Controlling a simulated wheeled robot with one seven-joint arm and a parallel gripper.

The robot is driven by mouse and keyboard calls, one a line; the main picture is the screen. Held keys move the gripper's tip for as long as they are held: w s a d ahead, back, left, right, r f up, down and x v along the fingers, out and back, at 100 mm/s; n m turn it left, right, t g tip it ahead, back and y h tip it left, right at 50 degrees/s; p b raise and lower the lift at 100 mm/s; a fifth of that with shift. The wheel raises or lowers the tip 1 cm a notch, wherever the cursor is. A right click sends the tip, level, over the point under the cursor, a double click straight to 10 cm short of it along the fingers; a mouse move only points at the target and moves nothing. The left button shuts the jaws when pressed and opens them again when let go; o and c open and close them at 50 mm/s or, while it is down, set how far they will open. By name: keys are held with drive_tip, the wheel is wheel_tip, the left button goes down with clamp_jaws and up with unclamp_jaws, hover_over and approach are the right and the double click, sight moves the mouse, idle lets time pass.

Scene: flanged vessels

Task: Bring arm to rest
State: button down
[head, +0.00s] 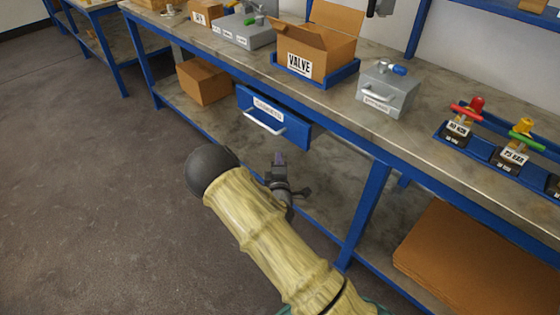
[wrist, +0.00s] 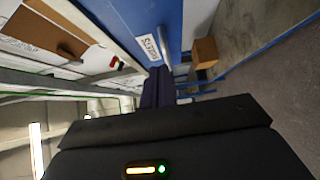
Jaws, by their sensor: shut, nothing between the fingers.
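My arm reaches up from the bottom of the head view in a pale yellow ribbed sleeve with a dark rounded joint. My gripper (head: 279,160) is just right of that joint, in front of the workbench and below the blue drawer (head: 272,121). Its fingers are together with nothing between them. The closed fingers also show in the wrist view (wrist: 157,85), pointing toward the drawer front (wrist: 146,22) and its pale handle. The gripper appears apart from the drawer, though the exact gap is hard to tell.
A cardboard box (head: 203,82) and flat brown sheets (head: 470,262) lie on the lower shelf. The floor at left is clear.

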drive_tip(key=s+d+r+m+g+h, duration=0.1)
drive_tip(key=s+d+r+m+g, duration=0.1)
drive_tip(key=s+d+m+g, duration=0.65)
drive_tip(key=s+d+r+m+g+y, duration=0.1)
drive_tip(key=s+r+m+g, duration=0.3)
drive_tip(key=s, duration=0.6)
drive_tip(key=s+d+r+m+g+y, duration=0.1)
drive_tip(key=s+r+m+g, duration=0.2)
drive_tip(key=s+r+m, duration=0.5)
wheel_tip(320, 180, up, 21)
drive_tip(key=s+n+p, duration=0.2)
drive_tip(key=n+p, duration=0.1)
drive_tip(key=p, duration=2)
drive_tip(key=shift+a+r+p, duration=0.2)
drive_tip(key=shift+a+p, duration=0.05)
drive_tip(key=shift+p, duration=0.15)
